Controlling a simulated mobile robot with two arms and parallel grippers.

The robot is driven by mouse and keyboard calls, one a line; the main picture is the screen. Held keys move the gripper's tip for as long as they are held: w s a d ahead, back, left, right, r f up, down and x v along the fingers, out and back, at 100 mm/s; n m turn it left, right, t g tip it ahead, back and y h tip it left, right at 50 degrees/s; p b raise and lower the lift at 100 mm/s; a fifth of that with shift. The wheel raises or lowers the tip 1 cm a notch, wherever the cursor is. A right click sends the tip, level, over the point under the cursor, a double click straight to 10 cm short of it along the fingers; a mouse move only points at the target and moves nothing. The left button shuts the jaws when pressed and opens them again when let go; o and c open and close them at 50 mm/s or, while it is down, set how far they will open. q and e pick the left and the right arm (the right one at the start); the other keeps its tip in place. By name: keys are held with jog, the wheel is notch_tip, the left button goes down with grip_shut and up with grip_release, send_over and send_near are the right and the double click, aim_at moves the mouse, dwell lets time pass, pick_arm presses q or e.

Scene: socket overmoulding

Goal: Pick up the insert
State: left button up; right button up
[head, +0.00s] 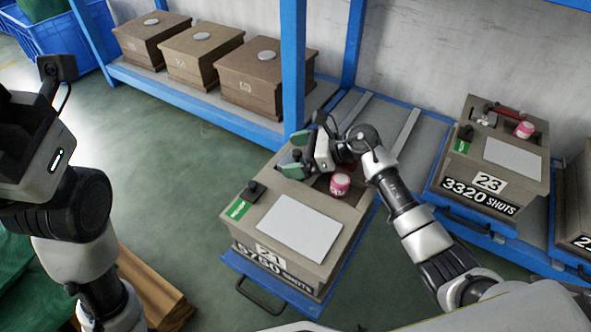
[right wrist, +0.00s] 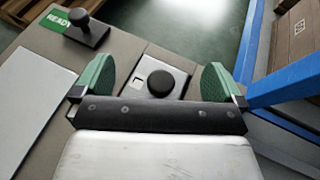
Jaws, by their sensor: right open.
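The insert seems to be the small grey metal piece with a round black knob (right wrist: 160,84), seated in a recess in the top of the brown box numbered 21 (head: 290,197). My right gripper (head: 295,152) is over the far left part of that box. In the right wrist view its two green finger pads (right wrist: 156,80) are wide apart, one on each side of the knob, with nothing held. In the head view the gripper hides the piece. My left arm is at the left edge; its fingers do not show.
A pink and white tin (head: 340,184) sits in the box's recess close to my right forearm. A second black knob (right wrist: 84,26) stands by the green READY label. A blue shelf post (head: 292,65) rises close behind the gripper. Box 23 (head: 515,158) stands to the right.

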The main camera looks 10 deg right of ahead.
jog(key=c, duration=1.4)
jog(key=shift+c, duration=0.2)
jog(key=shift+r, duration=0.1)
